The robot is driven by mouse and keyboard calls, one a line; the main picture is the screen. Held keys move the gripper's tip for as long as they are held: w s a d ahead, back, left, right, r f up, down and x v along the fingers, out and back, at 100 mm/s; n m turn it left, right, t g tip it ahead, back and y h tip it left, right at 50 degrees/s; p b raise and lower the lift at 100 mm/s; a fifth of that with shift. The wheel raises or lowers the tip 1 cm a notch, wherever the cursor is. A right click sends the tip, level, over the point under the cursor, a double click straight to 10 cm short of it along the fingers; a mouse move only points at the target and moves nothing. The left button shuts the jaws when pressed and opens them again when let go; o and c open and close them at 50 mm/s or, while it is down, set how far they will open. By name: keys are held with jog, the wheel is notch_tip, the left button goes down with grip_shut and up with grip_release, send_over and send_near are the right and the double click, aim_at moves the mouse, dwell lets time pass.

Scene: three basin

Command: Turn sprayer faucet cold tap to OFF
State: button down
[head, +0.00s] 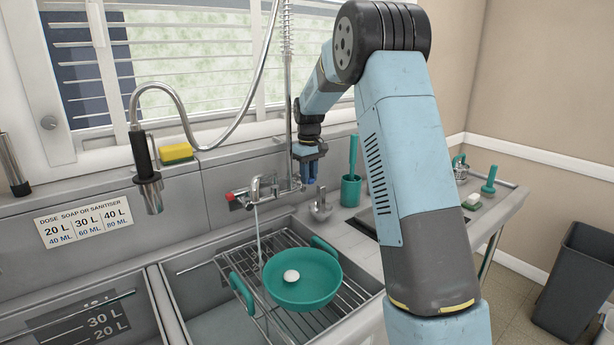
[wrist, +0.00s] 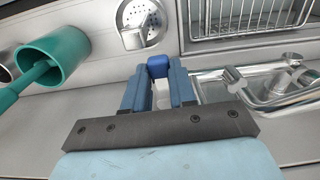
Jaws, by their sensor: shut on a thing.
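The sprayer faucet (head: 256,187) is chrome and mounted on the wall behind the basin. A red-ended tap (head: 231,197) is at its left end. A thin stream of water (head: 259,232) runs down from its spout. My gripper (head: 309,181) is at the faucet's right end, pointing down. In the wrist view, the blue cold tap knob (wrist: 158,65) sits between the tips of my two blue fingers, and they are shut on it. The chrome faucet body (wrist: 275,88) shows to the right in the wrist view.
A teal pan (head: 316,296) with a white egg-like object (head: 291,276) stands on a wire rack in the basin below. A teal brush holder (head: 351,191) stands close right of my gripper. A yellow sponge (head: 176,153) is on the ledge. The hose (head: 235,115) loops above.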

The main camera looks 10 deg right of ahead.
jog(key=w+d+n, duration=0.2)
jog(key=w+n, duration=0.4)
jog(key=n, duration=1.1)
jog(key=shift+d+n, duration=0.15)
jog(key=shift+n, duration=0.25)
dwell(0.4)
jog(key=c, duration=0.9)
grip_release()
notch_tip(320, 180, up, 14)
jog(key=shift+f, duration=0.2)
